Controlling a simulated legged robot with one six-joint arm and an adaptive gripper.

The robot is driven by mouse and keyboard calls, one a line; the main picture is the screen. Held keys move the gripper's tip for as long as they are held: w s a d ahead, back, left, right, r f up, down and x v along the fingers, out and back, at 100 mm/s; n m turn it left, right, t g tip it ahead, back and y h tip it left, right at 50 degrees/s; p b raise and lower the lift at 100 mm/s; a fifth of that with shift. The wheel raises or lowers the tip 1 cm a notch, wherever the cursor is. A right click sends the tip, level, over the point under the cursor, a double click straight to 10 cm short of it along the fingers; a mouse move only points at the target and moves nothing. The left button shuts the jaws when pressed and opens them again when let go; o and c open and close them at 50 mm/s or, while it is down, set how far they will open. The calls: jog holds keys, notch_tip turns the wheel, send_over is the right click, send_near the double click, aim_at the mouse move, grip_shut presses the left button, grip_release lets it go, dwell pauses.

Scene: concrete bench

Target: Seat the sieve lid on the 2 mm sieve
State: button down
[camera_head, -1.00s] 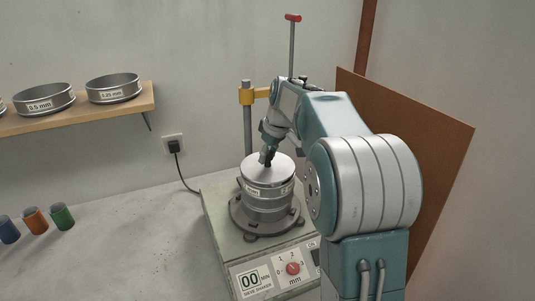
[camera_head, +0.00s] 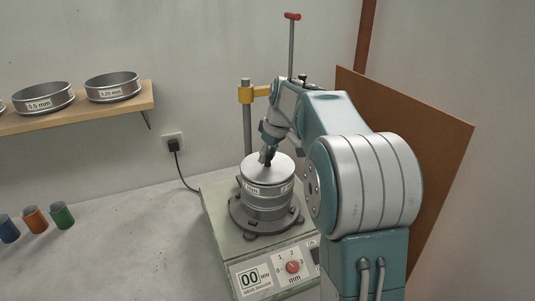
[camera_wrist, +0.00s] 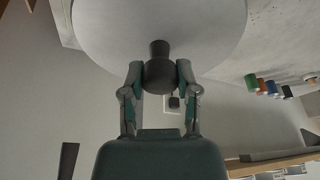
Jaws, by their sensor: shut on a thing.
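The round, pale metal sieve lid (camera_head: 259,169) lies on top of the sieve stack on the shaker; I cannot tell whether it is fully down. The 2 mm sieve (camera_head: 267,188) is the labelled top ring of that stack, its label only partly readable. My gripper (camera_head: 267,157) points down at the lid's middle. In the wrist view, my gripper (camera_wrist: 160,80) is shut on the lid's dark knob (camera_wrist: 160,75), one finger on each side. The lid's flat face (camera_wrist: 160,20) fills the top of that view, and the sieve rim behind it is hidden.
A wall shelf (camera_head: 75,115) at left holds sieves. Several coloured cups (camera_head: 35,219) stand at far left. A brown board (camera_head: 445,150) leans at right.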

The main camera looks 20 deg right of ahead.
aim_at(277, 170)
jog(key=shift+f, duration=0.35)
dwell(0.3)
jog(key=shift+c, duration=1.3)
grip_release()
jog(key=shift+r, duration=0.1)
jog(key=v, duration=1.1)
jog(key=shift+r, duration=0.35)
jog(key=shift+s+d, duration=0.1)
jog(key=shift+s, duration=0.05)
